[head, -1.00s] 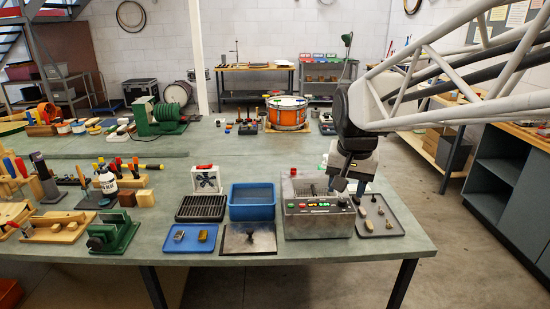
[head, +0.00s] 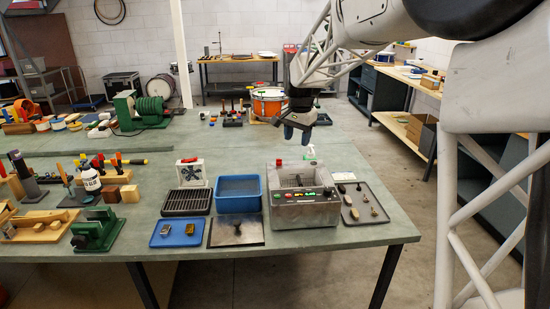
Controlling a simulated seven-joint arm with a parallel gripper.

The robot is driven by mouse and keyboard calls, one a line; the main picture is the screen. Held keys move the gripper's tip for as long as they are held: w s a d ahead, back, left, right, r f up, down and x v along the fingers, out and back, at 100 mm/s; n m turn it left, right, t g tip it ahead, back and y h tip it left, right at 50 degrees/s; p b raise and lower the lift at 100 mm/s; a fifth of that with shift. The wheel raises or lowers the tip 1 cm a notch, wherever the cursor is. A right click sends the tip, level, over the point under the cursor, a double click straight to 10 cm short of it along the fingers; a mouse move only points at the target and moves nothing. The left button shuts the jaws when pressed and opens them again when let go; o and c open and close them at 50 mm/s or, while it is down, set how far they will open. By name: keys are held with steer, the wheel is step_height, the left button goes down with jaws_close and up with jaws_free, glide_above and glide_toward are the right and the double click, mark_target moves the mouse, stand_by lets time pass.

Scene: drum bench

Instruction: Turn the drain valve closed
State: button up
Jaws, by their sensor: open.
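The metal tank unit (head: 304,214) stands near the front edge of the bench, with coloured buttons on its sloped front panel and an open basin on top. A small red part (head: 279,163) stands up at its back left corner; I cannot tell whether it is the drain valve's handle or how it is turned. My gripper (head: 296,136) points down, open, in the air above and behind the tank unit, clear of it. Its fingers look dark blue and hold nothing that I can see.
A grey tray (head: 353,222) with small parts lies right of the unit. A blue bin (head: 222,206), a black rack (head: 177,202), a metal plate (head: 225,240) and a blue tray (head: 160,240) lie left.

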mark_target(279, 162)
steer(key=w+a+f+m, duration=0.1)
steer(key=w+f, duration=0.2)
steer(key=w, duration=0.3)
steer(key=w+a+f+m, duration=0.1)
steer(key=w+f, duration=0.3)
steer(key=w, duration=0.2)
steer(key=w+a+f+m, duration=0.1)
steer(key=w+f, duration=0.3)
steer(key=w, duration=0.3)
steer(key=shift+a+g, duration=0.15)
steer(key=shift+g, duration=0.25)
steer(key=shift+w+a+f, duration=0.1)
steer(key=shift+w+f, duration=0.05)
steer(key=shift+f, duration=1.8)
steer(key=shift+w+a+f, duration=0.1)
steer(key=shift+f, duration=1.85)
steer(key=c, duration=0.9)
